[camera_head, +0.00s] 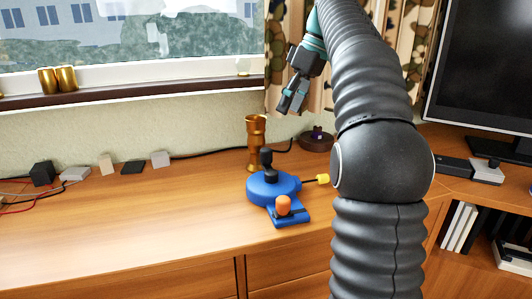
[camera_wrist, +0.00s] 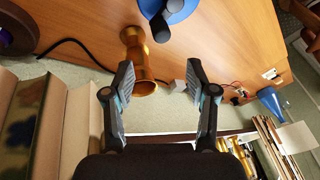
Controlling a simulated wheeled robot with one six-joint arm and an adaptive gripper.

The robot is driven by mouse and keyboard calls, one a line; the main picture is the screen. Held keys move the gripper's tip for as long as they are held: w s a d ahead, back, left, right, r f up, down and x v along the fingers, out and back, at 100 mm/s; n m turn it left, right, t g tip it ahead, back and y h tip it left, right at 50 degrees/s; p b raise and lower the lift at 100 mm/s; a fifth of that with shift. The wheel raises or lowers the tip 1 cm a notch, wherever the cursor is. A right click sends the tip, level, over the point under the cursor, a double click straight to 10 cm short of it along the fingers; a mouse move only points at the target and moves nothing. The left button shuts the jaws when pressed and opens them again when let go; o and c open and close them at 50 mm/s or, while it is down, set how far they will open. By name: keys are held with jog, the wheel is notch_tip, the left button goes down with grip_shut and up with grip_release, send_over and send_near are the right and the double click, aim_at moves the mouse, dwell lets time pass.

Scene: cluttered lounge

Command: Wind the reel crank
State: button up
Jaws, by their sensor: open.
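The blue reel (camera_head: 262,190) sits on the wooden cabinet top, with a black crank (camera_head: 266,157) standing on its upper face. An orange knob (camera_head: 283,205) is on its front block, and a yellow piece (camera_head: 323,180) sticks out on a thin dark line to its right. My gripper (camera_head: 287,103) hangs above and behind the reel, clear of it. In the wrist view, my gripper (camera_wrist: 159,74) is open and empty. The reel (camera_wrist: 178,10) is cut off by the top edge there, and the crank (camera_wrist: 160,27) lies beyond the fingertips.
A gold vase (camera_head: 256,140) stands close behind the reel. A dark round object (camera_head: 316,140) with a cable is behind it to the right. Small blocks (camera_head: 105,164) line the wall at left. A monitor (camera_head: 482,70) stands at right. The cabinet's front left is clear.

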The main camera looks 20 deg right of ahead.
aim_at(269, 148)
jog(key=a+f+n, duration=0.1)
jog(key=f+n, duration=0.1)
jog(key=f, duration=0.2)
jog(key=w+a+f+n, duration=0.1)
jog(key=a+f+n, duration=0.1)
jog(key=f, duration=0.2)
jog(key=a+f+n+b, duration=0.1)
jog(key=a+f+n, duration=0.1)
jog(key=f, duration=0.2)
jog(key=shift+w+a+f+n, duration=0.25)
jog(key=shift+w+f+n, duration=0.05)
jog(key=shift+w+f, duration=0.05)
grip_shut()
dwell(0.4)
